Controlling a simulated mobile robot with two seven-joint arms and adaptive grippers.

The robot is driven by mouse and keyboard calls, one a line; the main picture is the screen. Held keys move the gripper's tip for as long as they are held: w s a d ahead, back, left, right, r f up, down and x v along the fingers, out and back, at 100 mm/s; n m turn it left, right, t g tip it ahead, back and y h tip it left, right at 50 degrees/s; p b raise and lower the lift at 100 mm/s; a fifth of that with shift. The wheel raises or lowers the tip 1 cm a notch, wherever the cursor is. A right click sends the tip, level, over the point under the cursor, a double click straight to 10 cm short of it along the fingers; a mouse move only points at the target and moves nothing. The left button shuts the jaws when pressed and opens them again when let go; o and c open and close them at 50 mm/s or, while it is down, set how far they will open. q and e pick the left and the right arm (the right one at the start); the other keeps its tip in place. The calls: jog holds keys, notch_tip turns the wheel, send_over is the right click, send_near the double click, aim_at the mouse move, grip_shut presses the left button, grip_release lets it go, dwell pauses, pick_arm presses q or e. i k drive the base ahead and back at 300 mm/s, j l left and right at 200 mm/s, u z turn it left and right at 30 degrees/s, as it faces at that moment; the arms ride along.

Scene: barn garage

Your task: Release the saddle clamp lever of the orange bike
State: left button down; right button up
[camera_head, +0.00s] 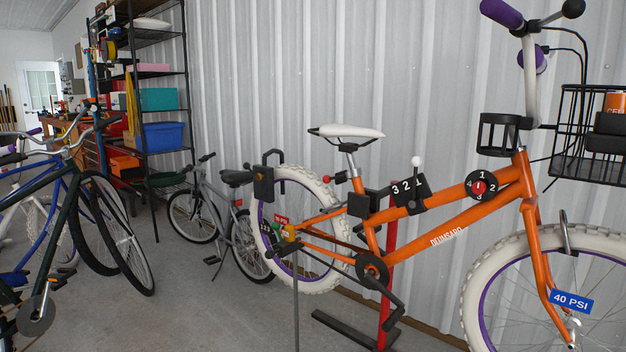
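The orange bike (447,222) stands along the corrugated wall at the centre and right, held by a red repair stand (388,262). Its white saddle (346,131) sits on a silver seat post (352,160) that runs down into the frame. A short dark lever-like part with a red end (327,179) sticks out to the left near the foot of the post. It may be the saddle clamp lever, but it is too small to tell, as is whether it is closed. Neither of my grippers is in view.
A gear shifter with a white ball (416,161) and a red-centred dial (479,187) sit on the frame. A grey bike (229,216) stands behind left, a dark green bike (105,225) at far left. A shelf (160,105) stands behind. Concrete floor (190,305) is clear in front.

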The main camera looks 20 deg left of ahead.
aim_at(327, 179)
jog(key=i+j, duration=0.1)
jog(key=j, duration=0.5)
jog(key=i+j, duration=0.1)
jog(key=j, duration=0.55)
jog(key=i+j, duration=0.1)
jog(key=j, duration=0.5)
